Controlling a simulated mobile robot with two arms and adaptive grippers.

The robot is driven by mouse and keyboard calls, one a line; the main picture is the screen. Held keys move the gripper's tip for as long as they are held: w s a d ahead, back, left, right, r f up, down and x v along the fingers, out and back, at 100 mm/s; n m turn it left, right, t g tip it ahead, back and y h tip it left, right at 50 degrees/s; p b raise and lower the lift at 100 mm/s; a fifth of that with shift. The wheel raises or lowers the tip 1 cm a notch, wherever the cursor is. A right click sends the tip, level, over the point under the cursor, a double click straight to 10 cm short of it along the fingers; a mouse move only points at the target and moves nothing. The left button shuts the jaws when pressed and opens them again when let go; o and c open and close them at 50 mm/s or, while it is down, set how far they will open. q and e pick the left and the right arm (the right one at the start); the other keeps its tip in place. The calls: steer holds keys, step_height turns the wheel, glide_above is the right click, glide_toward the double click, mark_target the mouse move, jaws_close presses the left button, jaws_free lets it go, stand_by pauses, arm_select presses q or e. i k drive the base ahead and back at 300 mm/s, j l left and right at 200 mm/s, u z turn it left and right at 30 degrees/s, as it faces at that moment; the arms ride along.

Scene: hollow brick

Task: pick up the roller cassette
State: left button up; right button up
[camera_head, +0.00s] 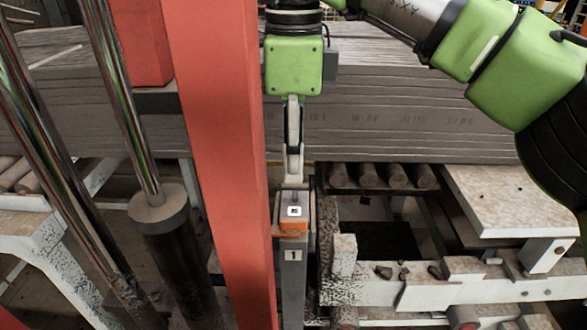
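A small block with a grey top, a white label with a dark mark and an orange lower part (294,227), likely the roller cassette, sits upright on a grey post (292,275) marked "1". A thin pin or handle rises from its top. My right gripper (293,178) hangs pointing down over it from the green wrist. Its fingers are seen edge-on, and the tips are at or just above the pin. I cannot tell whether they touch it or are open or shut. My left gripper is not in view.
A thick red column (222,150) stands close on the left of the post, with shiny cylinder rods (125,100) beyond it. A worn white frame with rollers (400,292) is on the right. A long stack of grey boards (400,110) lies behind.

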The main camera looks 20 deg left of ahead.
mark_target(295, 203)
steer(key=k+l, duration=0.1)
steer(key=l, duration=0.25)
steer(key=k+l, duration=0.15)
steer(key=l, duration=0.15)
steer(key=k+l, duration=0.1)
steer(key=l, duration=0.25)
steer(key=k+l, duration=0.1)
steer(key=l, duration=0.2)
